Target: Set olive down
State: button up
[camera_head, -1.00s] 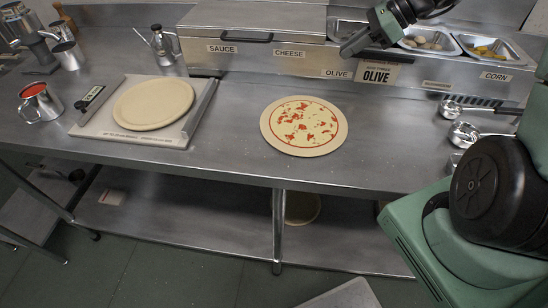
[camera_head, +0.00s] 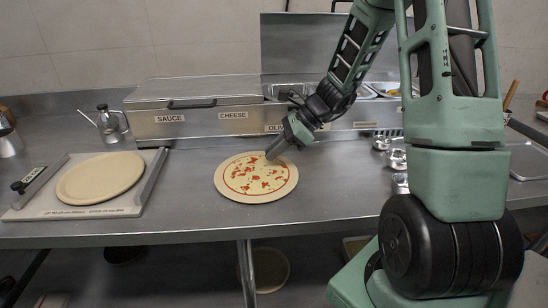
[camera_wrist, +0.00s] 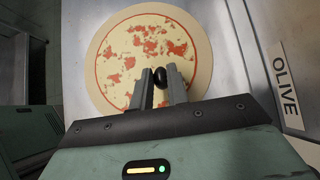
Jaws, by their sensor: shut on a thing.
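A dark olive (camera_wrist: 160,77) is pinched between the fingertips of my gripper (camera_wrist: 161,80) in the wrist view. The pizza base (camera_wrist: 130,50), with a red sauce ring and red patches, lies below the fingertips. In the head view my gripper (camera_head: 270,156) is above the far right edge of this pizza base (camera_head: 250,187), and the olive cannot be made out there. Whether the olive touches the pizza cannot be told.
A plain dough disc (camera_head: 100,178) lies on a board (camera_head: 78,211) at the left. The topping station with SAUCE and CHEESE labels (camera_head: 233,115) runs along the back. Metal scoops (camera_head: 396,158) lie at the right.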

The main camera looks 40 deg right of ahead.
jog(key=shift+f, duration=0.95)
jog(key=shift+f, duration=0.25)
jog(key=o, duration=0.8)
jog(key=shift+r, duration=0.1)
